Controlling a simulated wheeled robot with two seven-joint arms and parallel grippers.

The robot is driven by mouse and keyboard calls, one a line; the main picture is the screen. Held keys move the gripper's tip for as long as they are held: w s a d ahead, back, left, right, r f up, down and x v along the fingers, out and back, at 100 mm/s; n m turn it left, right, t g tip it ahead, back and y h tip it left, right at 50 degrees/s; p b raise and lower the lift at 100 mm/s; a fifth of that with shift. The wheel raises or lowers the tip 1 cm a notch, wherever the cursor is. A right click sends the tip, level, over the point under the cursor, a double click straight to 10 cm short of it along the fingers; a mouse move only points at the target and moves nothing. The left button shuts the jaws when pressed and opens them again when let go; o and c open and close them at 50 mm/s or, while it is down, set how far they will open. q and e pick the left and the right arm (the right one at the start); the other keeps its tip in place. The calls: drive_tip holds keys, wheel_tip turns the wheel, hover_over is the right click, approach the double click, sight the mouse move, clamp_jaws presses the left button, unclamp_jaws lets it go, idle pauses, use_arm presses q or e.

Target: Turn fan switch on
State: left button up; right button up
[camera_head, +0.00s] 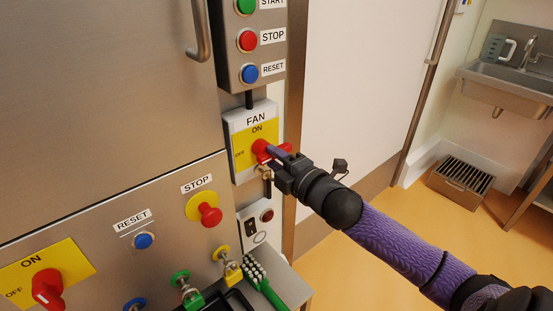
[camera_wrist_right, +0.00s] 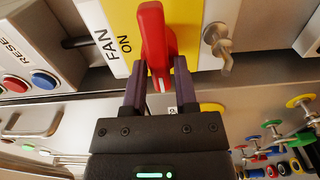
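The fan switch (camera_head: 261,147) is a red knob on a yellow and white plate (camera_head: 238,118) marked FAN, with ON at the top and OFF at the left. My right gripper (camera_head: 280,153) is at the knob and partly covers it. In the right wrist view the red knob (camera_wrist_right: 152,35) stands between the two fingers of the right gripper (camera_wrist_right: 160,72), one on each side. The knob's white mark lies at the end between the fingers, near the OFF side. I cannot tell whether both fingers press on it. My left gripper is not in view.
A box with START, STOP and RESET buttons (camera_head: 249,73) is just above the fan plate. A metal hook (camera_wrist_right: 218,45) sits close beside the plate. Below are a STOP button (camera_head: 210,215), a RESET button (camera_head: 143,241) and a green brush (camera_head: 266,286). Open floor lies to the right.

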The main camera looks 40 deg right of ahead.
clamp_jaws()
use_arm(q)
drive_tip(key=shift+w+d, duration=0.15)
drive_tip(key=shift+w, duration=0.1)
